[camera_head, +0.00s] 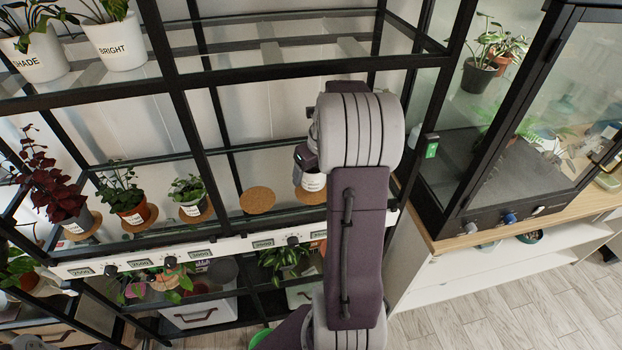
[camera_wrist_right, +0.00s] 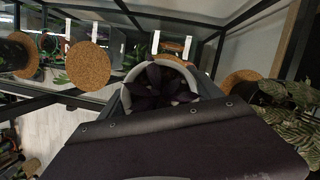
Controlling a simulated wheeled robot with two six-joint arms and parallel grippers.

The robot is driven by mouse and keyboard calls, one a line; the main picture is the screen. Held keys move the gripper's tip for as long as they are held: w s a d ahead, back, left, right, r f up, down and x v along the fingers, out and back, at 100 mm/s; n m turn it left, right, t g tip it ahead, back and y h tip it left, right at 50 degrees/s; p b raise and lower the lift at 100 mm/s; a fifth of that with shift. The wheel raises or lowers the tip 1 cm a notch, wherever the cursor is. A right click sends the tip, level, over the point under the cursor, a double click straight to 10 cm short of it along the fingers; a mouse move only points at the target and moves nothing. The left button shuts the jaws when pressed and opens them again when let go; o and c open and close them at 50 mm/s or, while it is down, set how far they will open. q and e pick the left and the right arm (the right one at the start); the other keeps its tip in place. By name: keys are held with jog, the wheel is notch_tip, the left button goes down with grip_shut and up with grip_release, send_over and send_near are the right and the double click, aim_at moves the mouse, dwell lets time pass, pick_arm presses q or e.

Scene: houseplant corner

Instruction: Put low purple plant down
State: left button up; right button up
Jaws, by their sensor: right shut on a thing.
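The low purple plant (camera_wrist_right: 160,82) has dark purple leaves in a pale round pot. In the right wrist view it sits behind my dark gripper body, which hides its lower part. In the head view its white labelled pot (camera_head: 313,182) shows at the left edge of my right arm, over a cork mat (camera_head: 309,196) on the middle glass shelf. My right gripper (camera_head: 305,157) is shut on this pot, mostly hidden by the wrist. I cannot tell whether the pot touches the cork. My left gripper is not in view.
An empty cork mat (camera_head: 257,200) lies to the left of the pot. Further left stand a small green plant (camera_head: 188,189), a terracotta-potted plant (camera_head: 128,205) and a tall dark red plant (camera_head: 57,191). Black frame posts and a glass cabinet (camera_head: 500,170) are nearby.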

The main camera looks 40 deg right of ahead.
jog(key=shift+w+d, duration=0.15)
jog(key=shift+w, duration=0.15)
notch_tip(320, 180, down, 4)
jog(key=shift+s+r+b, duration=0.1)
jog(key=shift+r+b, duration=0.15)
jog(key=shift+b, duration=0.15)
jog(key=shift+f, duration=0.15)
jog(key=o, duration=1.7)
